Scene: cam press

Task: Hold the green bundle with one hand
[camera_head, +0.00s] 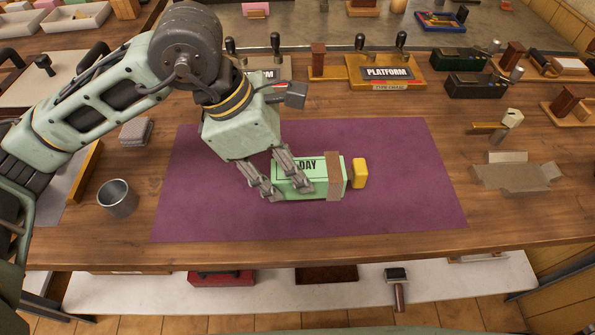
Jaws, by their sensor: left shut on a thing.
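A green bundle (320,177) with the dark letters "DAY" and a brown band lies on the purple mat (400,170). My left gripper (285,185) reaches down from above and is shut on the bundle's left part. The fingers cover some of its label and left end. A small yellow block (359,173) lies just right of the bundle. My right gripper is not in view.
The mat's right half is clear.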

